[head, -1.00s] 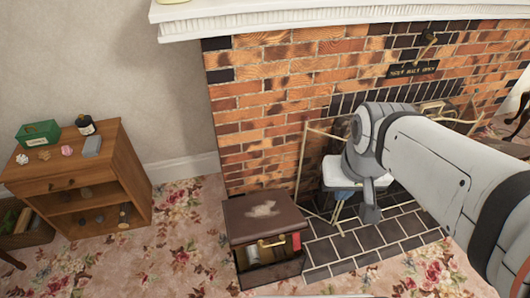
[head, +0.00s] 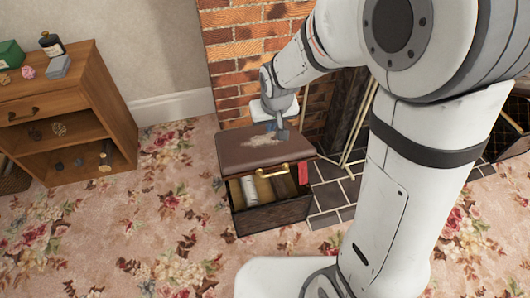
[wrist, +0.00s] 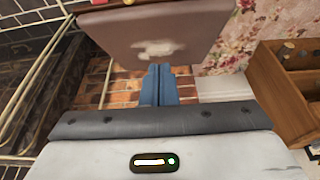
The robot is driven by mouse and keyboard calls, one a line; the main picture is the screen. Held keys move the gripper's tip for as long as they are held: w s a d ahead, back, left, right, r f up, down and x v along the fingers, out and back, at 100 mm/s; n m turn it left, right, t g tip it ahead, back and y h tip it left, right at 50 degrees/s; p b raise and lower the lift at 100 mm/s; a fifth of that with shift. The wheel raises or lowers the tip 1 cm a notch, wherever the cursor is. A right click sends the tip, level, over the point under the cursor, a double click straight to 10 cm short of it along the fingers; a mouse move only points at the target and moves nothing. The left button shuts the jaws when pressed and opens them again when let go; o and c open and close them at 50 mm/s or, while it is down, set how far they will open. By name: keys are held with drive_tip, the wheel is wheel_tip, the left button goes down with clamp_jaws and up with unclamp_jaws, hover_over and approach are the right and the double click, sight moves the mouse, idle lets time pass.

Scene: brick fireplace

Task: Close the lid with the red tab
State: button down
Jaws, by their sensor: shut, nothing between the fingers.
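A box (head: 268,218) stands on the floor in front of the fireplace. Its brown lid (head: 240,153) is partly open, tilted above the box, with a pale patch on top. A red tab (head: 303,174) hangs at the right of the front edge, near a brass handle (head: 272,172). A pale roll (head: 250,190) and other contents show through the front gap. My gripper (head: 272,126) is at the lid's far edge, its blue fingers together and empty. The wrist view shows the shut fingers (wrist: 158,85) close to the lid (wrist: 120,40); I cannot tell whether they touch it.
The brick fireplace (head: 228,65) is right behind the box, with a gold-framed screen (head: 360,125) and dark hearth tiles (head: 328,195) at its right. A wooden cabinet (head: 70,105) stands at the left. The floral carpet (head: 150,230) between them is clear.

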wheel_tip(320, 180, down, 4)
drive_tip(key=a+b, duration=0.1)
drive_tip(key=b, duration=0.4)
hover_over(264, 158)
drive_tip(key=f, duration=0.9)
drive_tip(key=shift+w+a, duration=0.1)
drive_tip(key=shift+w, duration=0.15)
drive_tip(key=shift+s+d+f+b, duration=0.2)
drive_tip(key=shift+s+f+b, duration=0.35)
drive_tip(key=shift+f, duration=0.4)
drive_tip(key=shift+s+f, duration=0.35)
drive_tip(key=shift+f, duration=0.1)
